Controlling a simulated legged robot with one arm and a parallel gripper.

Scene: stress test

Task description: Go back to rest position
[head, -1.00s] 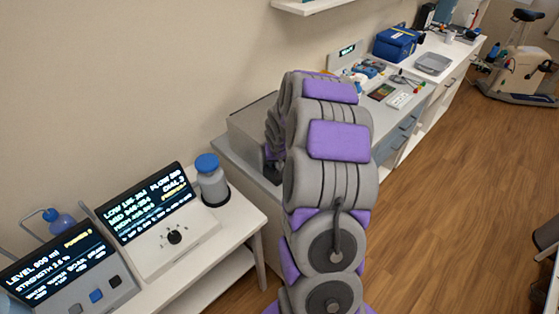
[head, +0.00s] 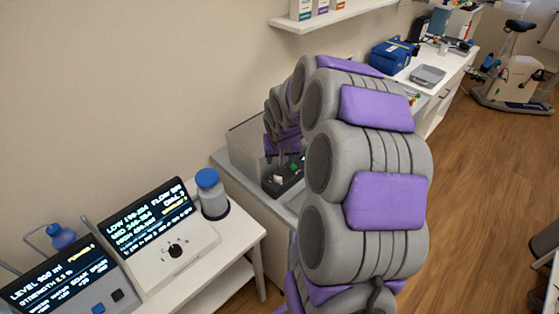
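My grey and purple arm rises from the bottom centre of the head view and bends over at the top. Its far end hangs down behind the near links, where my gripper (head: 283,157) shows only small and partly hidden. It is above a dark tray (head: 283,187) holding small green and pale items, beside a grey translucent-sided box (head: 243,148) on the counter. I cannot tell whether the fingers are open or shut, or whether they touch anything.
Two display consoles (head: 150,222) and a blue-capped jar (head: 211,192) stand on a white table at left. A wall shelf (head: 330,14) hangs above my arm. A blue bag (head: 391,54) and grey tray (head: 428,75) sit on the far counter.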

